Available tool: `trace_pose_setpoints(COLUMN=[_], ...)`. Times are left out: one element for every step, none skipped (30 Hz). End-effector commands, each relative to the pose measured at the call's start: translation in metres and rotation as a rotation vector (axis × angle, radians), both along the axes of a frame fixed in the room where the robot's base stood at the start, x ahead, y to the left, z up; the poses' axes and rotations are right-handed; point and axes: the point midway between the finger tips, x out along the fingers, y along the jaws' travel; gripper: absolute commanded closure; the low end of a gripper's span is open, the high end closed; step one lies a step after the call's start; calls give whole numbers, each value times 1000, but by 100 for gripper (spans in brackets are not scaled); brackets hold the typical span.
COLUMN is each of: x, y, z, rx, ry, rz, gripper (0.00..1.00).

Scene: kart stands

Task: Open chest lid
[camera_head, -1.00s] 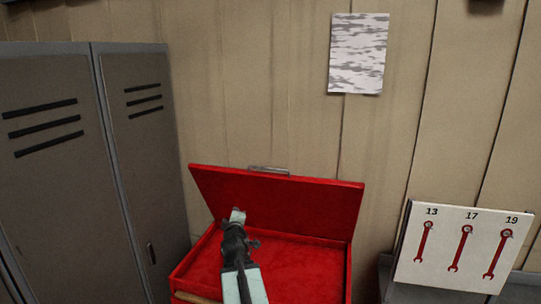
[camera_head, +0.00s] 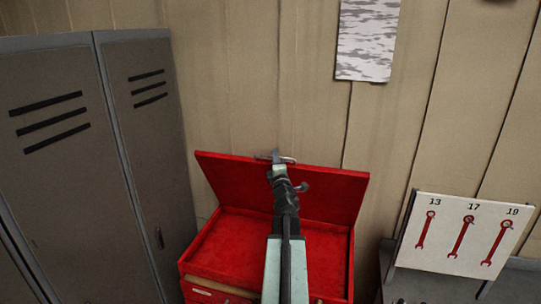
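The red chest (camera_head: 222,248) stands against the wall in the middle of the head view. Its red lid (camera_head: 230,183) is raised and leans back toward the wall, so the red inside shows. A grey metal handle (camera_head: 289,159) sits at the lid's top edge. My gripper (camera_head: 276,158) is at the lid's top edge, over the left part of the handle. My arm reaches across the chest and hides part of the lid and the inside. I cannot tell whether the fingers are open or shut, or whether they touch the handle.
Grey lockers (camera_head: 60,170) stand close on the left. On the right, a white board (camera_head: 462,235) with several red wrenches stands on a grey surface. A patterned sheet (camera_head: 366,40) hangs on the wall above.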

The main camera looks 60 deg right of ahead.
Motion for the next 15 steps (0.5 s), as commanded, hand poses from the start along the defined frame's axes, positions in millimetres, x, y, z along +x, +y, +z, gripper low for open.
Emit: trace_pose_setpoints(x=[1, 1, 1, 0, 0, 0, 0, 0, 0, 0, 0, 1, 1, 1, 1], y=[-4, -4, -4, -4, -4, -3, -3, -3, -3, -3, -3, -3, -3, -3, -3], z=[2, 1, 1, 1, 1, 1, 1, 1, 1, 1, 1, 1, 1, 1, 1], rx=[0, 0, 0, 0, 0, 1, 0, 1, 1, 1, 1, 1, 1, 1, 1], ry=[0, 0, 0, 0, 0, -1, 0, 0, 0, 0, 0, 0, 0, 0, 0], rz=[-1, -1, -1, -1, -1, -1, -1, -1, -1, -1, -1, -1, -1, -1, -1], gripper=[82, 82, 82, 82, 82, 82, 82, 85, 96, 100, 100, 100, 100, 100, 100])
